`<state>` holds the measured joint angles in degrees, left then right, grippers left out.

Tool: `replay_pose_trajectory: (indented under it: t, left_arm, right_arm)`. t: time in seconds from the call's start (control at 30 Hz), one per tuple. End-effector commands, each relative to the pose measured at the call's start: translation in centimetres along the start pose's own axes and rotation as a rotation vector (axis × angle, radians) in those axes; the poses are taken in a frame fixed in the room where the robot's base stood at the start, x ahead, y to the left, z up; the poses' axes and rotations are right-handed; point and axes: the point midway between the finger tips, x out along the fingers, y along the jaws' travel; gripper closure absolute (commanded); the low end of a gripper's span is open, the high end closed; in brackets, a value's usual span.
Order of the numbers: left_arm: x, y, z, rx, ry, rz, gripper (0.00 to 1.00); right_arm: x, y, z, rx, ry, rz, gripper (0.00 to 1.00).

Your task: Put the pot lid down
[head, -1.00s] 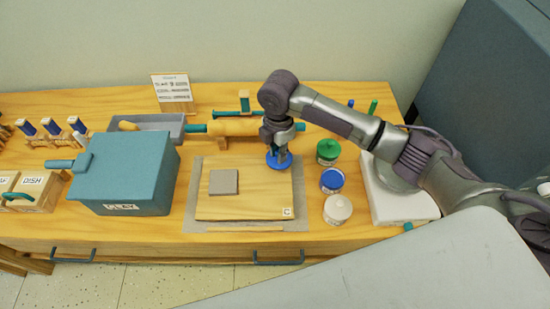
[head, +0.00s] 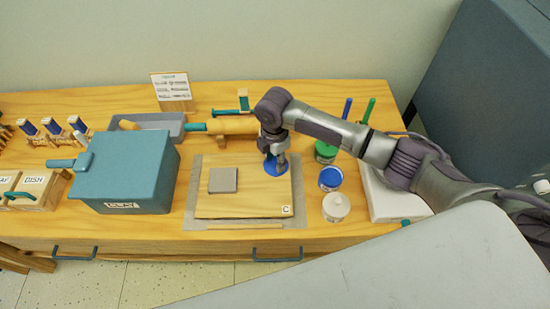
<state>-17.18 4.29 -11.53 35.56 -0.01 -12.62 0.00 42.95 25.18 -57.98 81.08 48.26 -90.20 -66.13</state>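The blue pot lid (head: 276,168) is over the right back part of the wooden board, held under my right gripper (head: 275,157). The fingers point down and close around the lid's middle, where its knob is largely hidden. I cannot tell whether the lid's underside touches the board. The blue pot (head: 331,181) stands right of the board, between a green pot (head: 325,153) and a white pot (head: 337,209). My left gripper is not in view.
A grey clay slab (head: 222,180) lies on the left of the wooden board (head: 240,208). A teal box (head: 125,170) stands further left. A rolling pin (head: 230,125) lies behind. The board's front half is mostly clear.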

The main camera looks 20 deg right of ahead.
Motion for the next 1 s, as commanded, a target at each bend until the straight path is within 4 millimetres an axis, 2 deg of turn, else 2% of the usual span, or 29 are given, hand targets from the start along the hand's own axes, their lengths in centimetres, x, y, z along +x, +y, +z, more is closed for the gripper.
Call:
replay_pose_trajectory:
  t: [0.37,0.47,0.8,1.0]
  left_arm:
    - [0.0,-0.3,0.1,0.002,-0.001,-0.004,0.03]
    - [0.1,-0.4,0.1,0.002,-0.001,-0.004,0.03]
    - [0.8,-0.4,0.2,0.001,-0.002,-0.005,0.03]
    - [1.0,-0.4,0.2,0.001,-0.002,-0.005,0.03]
  right_arm:
    - [-0.6,0.1,0.0,-0.001,0.0,0.002,0.55]
    - [-1.9,0.1,0.0,-0.002,0.001,0.003,0.55]
    - [-9.1,0.1,0.0,-0.001,0.0,0.005,0.55]
    - [-11.7,0.1,0.0,0.0,0.0,0.002,0.55]
